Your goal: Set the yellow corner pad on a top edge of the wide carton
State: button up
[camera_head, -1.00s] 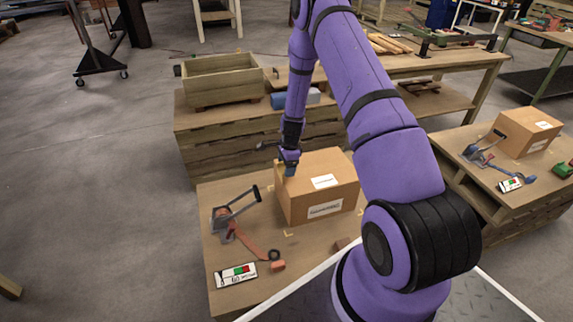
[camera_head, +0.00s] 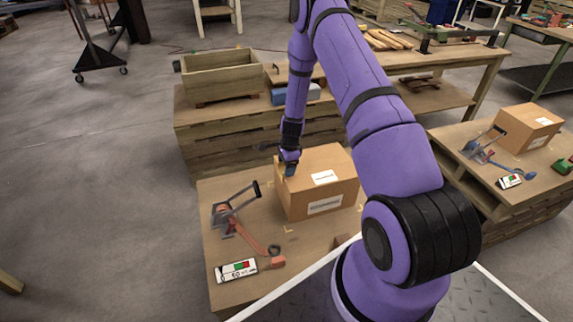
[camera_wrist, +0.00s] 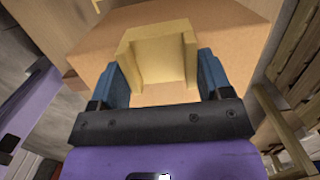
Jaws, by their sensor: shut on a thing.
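The wide carton (camera_head: 322,190) stands closed on the near wooden table, with white labels on its top and front side. My gripper (camera_head: 289,168) points down at the carton's left top edge. In the wrist view, my gripper (camera_wrist: 162,72) has its two blue fingers shut on the yellow corner pad (camera_wrist: 158,58), one on each side. The pad is pale yellow and angled, and the carton (camera_wrist: 225,35) lies right behind it. I cannot tell whether the pad touches the carton's edge. In the head view the pad is mostly hidden by the fingers.
Another carton (camera_head: 525,128) stands on the right table. A wooden crate (camera_head: 222,80) sits behind.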

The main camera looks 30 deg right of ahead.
jog(key=shift+f, duration=0.3)
jog(key=o, duration=1)
jog(key=shift+r, duration=0.1)
notch_tip(320, 180, up, 10)
jog(key=d, duration=0.1)
jog(key=shift+s+d+r, duration=0.15)
jog(key=shift+s+r, duration=0.05)
jog(key=shift+r, duration=0.05)
